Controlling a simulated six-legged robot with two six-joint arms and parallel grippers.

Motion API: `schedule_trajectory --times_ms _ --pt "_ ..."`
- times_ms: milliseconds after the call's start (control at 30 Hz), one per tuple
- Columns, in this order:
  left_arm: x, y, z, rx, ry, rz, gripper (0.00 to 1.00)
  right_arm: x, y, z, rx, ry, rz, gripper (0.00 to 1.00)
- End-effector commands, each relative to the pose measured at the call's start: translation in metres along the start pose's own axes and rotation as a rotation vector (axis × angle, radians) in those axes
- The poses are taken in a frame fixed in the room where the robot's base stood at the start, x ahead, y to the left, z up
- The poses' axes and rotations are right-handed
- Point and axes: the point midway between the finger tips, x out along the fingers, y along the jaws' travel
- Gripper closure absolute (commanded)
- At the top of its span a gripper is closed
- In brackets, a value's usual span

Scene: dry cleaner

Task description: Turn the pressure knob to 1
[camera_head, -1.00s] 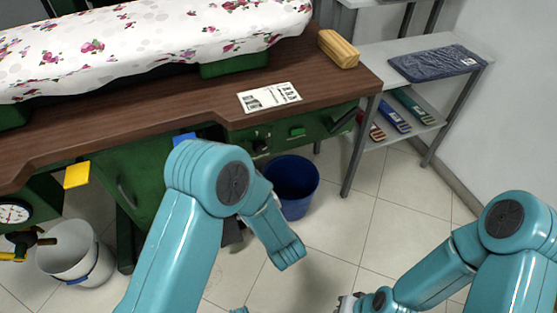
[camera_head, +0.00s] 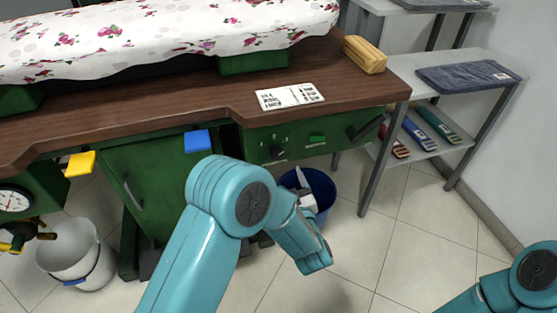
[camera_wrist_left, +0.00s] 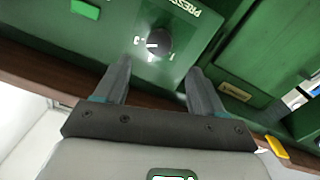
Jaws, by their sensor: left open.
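The pressure knob (camera_wrist_left: 158,42) is a small dark round knob on a green panel. In the left wrist view it lies just beyond and between the fingertips of my left gripper (camera_wrist_left: 159,66), which is open and empty. A white mark shows on the knob's left side there. Small white marks surround it, too small to read surely, and the label is partly cut off. In the head view the knob (camera_head: 277,153) is small on the panel under the table. My left gripper (camera_head: 302,178) is partly visible below and right of it. My right gripper is out of view.
A green button (camera_head: 317,138) and a dark handle (camera_head: 366,128) sit right of the knob. The wooden tabletop edge (camera_head: 200,118) overhangs the panel. A blue bucket (camera_head: 322,188) stands below, a white bucket (camera_head: 75,262) at left, and a shelf (camera_head: 440,72) at right.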

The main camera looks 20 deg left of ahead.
Motion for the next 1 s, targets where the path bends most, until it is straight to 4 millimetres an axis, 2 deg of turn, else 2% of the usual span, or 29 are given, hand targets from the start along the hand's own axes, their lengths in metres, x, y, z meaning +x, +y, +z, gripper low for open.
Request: schedule_trajectory --times_ms 33,200,400,567,800,967,1000 --pt "0.014 -0.002 0.001 -0.003 0.003 -0.004 0.31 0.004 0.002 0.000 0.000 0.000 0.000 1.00" --pt "0.051 0.000 0.002 -0.002 0.002 -0.002 0.31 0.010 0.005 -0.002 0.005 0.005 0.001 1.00" --pt "0.079 0.001 0.001 -0.001 0.001 0.000 0.31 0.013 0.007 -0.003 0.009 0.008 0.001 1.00" --pt "0.087 0.001 0.001 0.001 0.000 0.002 0.31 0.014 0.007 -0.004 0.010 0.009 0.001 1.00" --pt "0.088 0.001 0.000 0.001 -0.001 0.002 0.31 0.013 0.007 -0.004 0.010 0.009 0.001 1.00" --pt "0.087 0.001 0.000 0.001 -0.001 0.002 0.83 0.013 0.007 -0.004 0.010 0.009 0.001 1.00" --pt "0.087 0.001 0.000 0.001 -0.001 0.002 0.87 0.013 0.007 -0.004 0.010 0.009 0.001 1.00"
